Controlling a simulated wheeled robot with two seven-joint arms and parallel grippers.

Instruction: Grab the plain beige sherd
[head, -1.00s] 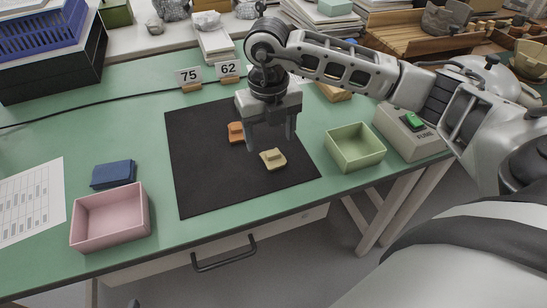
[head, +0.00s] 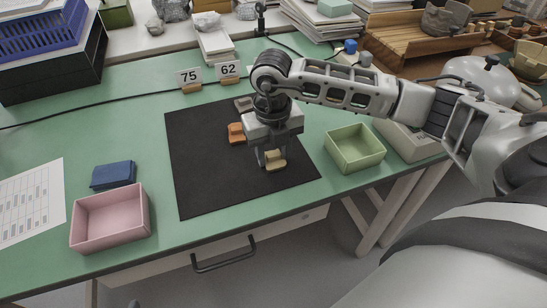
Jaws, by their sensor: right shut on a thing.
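The plain beige sherd (head: 276,164) is on the black mat (head: 210,180), right of its middle. My right gripper (head: 270,163) points down over it and is shut on it; the fingers hide part of the sherd. The sherd looks at or just above the mat; I cannot tell which. An orange sherd (head: 236,133) lies on the mat to the left of the gripper. A greyish sherd (head: 243,103) lies at the mat's far edge, behind the gripper. My left gripper is not in view.
A green tray (head: 355,162) stands right of the mat and a pink tray (head: 110,242) at the front left. A blue block (head: 113,174) lies behind the pink tray. Number cards 75 (head: 189,77) and 62 (head: 228,69) stand behind the mat. The mat's front left is clear.

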